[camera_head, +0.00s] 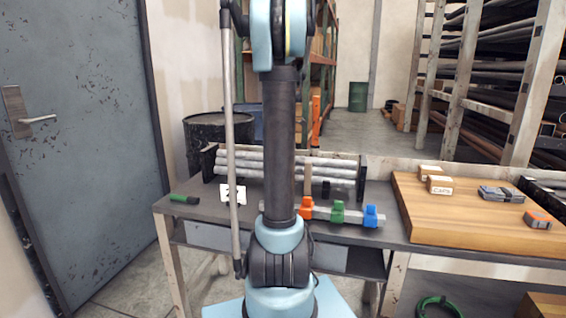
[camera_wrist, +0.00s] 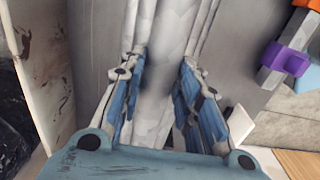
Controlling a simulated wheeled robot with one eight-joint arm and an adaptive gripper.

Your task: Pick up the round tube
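Several pale grey round tubes (camera_head: 240,160) lie stacked lengthwise in a rack at the back of the workbench in the head view, partly hidden behind my arm. In the wrist view, a whitish round tube (camera_wrist: 168,50) runs between the two blue-padded fingers of my gripper (camera_wrist: 163,60). The fingers are apart, with a gap showing on each side of the tube. I cannot tell how far below the fingertips the tube lies. More tubes run close beside it. My gripper is not visible in the head view.
A bar with orange, green (camera_head: 338,212) and blue clamps lies at the bench's front. A wooden board (camera_head: 460,222) with small boxes (camera_head: 440,185) is at right. A green-handled tool (camera_head: 184,199) lies at left. The rack's dark end plate (camera_head: 209,162) stands upright.

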